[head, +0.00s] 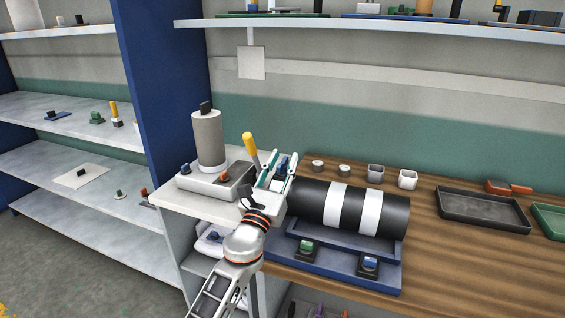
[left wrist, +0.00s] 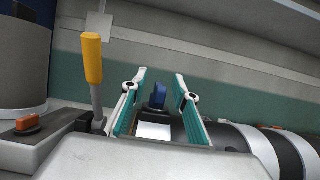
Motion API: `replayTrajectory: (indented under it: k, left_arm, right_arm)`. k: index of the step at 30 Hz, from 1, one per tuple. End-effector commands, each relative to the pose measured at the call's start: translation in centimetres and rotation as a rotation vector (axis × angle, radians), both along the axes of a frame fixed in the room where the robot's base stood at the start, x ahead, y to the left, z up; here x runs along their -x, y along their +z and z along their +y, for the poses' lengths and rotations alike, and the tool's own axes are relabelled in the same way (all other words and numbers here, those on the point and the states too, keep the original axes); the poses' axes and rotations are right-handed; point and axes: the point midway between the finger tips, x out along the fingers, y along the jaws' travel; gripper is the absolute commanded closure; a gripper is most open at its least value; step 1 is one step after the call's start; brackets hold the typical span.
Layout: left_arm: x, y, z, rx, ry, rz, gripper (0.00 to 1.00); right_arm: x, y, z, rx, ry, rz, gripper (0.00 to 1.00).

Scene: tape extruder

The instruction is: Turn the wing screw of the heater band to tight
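A small blue upright tab (left wrist: 157,95), which looks like a wing screw, shows between my left fingers in the left wrist view. It also shows in the head view (head: 283,164), partly hidden by a finger. Its turn position is hard to tell. My left gripper (left wrist: 160,97) has teal-and-white fingers, spread with a gap on each side of the tab. In the head view the left gripper (head: 275,174) is at the left end of the black barrel (head: 313,203) with white bands. My right gripper is not in view.
A yellow-handled lever (head: 250,145) stands close left of the fingers. A grey cylinder (head: 208,140) stands on a base with an orange knob (head: 223,176). A blue stand (head: 335,263) with small knobs lies before the barrel. A dark tray (head: 485,211) sits right.

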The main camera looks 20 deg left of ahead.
Motion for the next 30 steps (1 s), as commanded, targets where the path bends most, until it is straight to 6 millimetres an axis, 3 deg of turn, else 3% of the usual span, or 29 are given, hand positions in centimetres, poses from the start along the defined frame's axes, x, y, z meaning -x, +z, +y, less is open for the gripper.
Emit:
replayTrajectory:
  k: [4, 7, 8, 30]
  left_arm:
    - [0.01, -0.02, 0.00, 0.000, 0.000, 0.000, 0.71]
    - [0.01, -0.02, 0.00, 0.000, 0.000, 0.000, 0.97]
    - [0.02, -0.02, 0.00, 0.001, 0.000, 0.000, 1.00]
    - [0.00, -0.26, 0.13, -0.007, -0.122, 0.002, 1.00]
  right_arm:
    - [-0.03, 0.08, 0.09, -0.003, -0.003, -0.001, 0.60]
    - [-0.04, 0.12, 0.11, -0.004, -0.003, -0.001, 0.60]
    - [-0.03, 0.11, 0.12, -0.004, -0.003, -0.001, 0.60]
    - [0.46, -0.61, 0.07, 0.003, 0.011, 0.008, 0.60]
